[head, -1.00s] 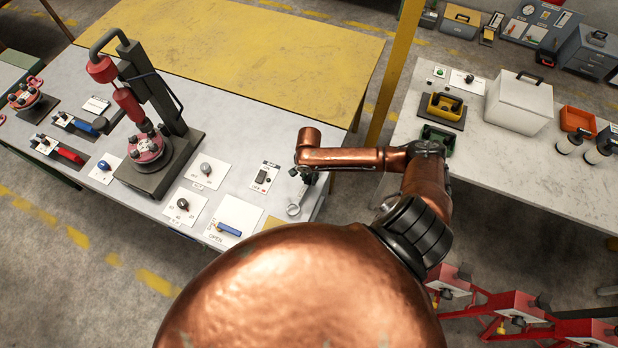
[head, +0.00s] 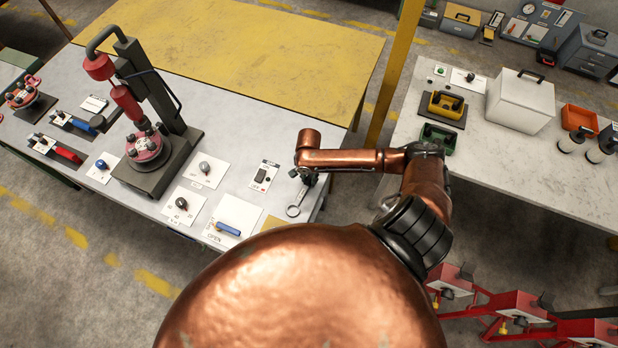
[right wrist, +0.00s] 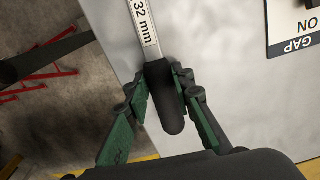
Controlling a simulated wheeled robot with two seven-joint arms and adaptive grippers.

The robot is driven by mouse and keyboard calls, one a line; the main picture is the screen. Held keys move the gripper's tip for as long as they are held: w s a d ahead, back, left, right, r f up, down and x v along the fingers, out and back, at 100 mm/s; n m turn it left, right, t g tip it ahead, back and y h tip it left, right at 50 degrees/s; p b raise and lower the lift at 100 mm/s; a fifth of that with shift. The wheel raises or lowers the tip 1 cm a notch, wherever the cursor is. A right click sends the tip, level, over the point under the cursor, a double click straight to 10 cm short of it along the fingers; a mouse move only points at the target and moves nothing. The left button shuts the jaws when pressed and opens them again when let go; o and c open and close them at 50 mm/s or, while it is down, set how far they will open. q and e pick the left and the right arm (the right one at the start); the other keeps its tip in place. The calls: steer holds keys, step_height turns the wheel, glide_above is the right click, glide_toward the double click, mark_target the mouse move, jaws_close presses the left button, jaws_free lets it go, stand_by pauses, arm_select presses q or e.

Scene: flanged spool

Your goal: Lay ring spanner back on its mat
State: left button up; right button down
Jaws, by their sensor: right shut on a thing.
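The ring spanner (head: 297,206) is a pale metal bar with a ring end, seen at the front right of the grey bench. In the right wrist view its shank (right wrist: 146,28) reads "32 mm" and its grip (right wrist: 166,100) is dark. My right gripper (head: 307,178) is shut on this dark grip; its green-padded fingers (right wrist: 163,84) stand on either side. I cannot tell whether the spanner touches the bench. A tan patch (head: 273,223) at the front edge, partly hidden by my copper body, may be the mat. My left gripper is out of view.
A switch plate (head: 264,177) and a panel with a blue handle (head: 228,229) lie left of the spanner. A red press (head: 128,104) stands farther left. A yellow post (head: 394,75) rises behind my arm.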

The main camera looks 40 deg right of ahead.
steer(key=shift+f, duration=0.1)
steer(key=c, duration=1.6)
jaws_free()
step_height(320, 180, up, 12)
